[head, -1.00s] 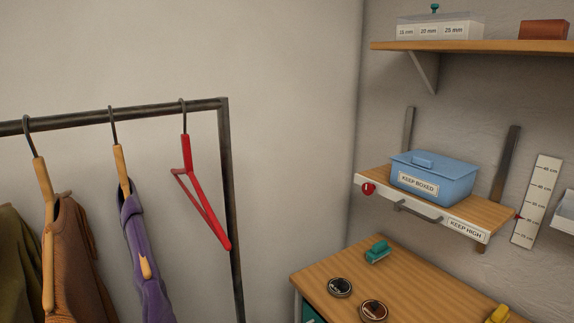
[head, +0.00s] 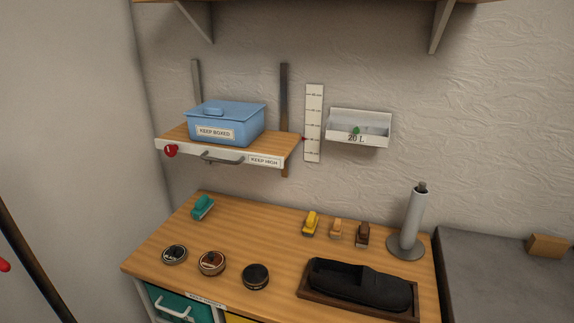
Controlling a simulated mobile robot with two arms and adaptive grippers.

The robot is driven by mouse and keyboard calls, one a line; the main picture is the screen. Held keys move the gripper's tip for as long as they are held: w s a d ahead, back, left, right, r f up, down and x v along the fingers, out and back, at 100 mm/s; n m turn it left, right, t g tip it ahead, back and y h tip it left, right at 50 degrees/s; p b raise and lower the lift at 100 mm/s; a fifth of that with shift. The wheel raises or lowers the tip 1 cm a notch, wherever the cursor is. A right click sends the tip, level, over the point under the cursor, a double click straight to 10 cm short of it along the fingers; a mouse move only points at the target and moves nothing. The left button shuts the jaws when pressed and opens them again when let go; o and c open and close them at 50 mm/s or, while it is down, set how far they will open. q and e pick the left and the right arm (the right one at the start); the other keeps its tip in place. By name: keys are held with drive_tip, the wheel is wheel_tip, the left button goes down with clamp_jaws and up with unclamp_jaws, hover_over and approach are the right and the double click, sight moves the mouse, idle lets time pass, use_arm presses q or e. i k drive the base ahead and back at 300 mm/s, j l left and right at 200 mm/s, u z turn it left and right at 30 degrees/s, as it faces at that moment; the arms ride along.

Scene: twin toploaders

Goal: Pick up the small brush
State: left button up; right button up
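Several brush-like items lie on the wooden worktop: a teal one (head: 203,207) alone at the back left, and a row further right of a yellow one (head: 311,223), a tan one (head: 336,229) and a dark brown one (head: 362,234). They look close in size, and I cannot tell which is the small brush. The teal one looks somewhat larger. Neither of my grippers is in view.
Round tins (head: 212,263) and a dark shoe in a wooden tray (head: 312,293) line the front of the worktop (head: 260,225). A grey post (head: 412,222) stands at right. Above hangs a shelf (head: 178,150) with a blue box (head: 236,122). The worktop's middle is clear.

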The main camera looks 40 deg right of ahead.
sight(337, 226)
drive_tip(key=z, duration=1.6)
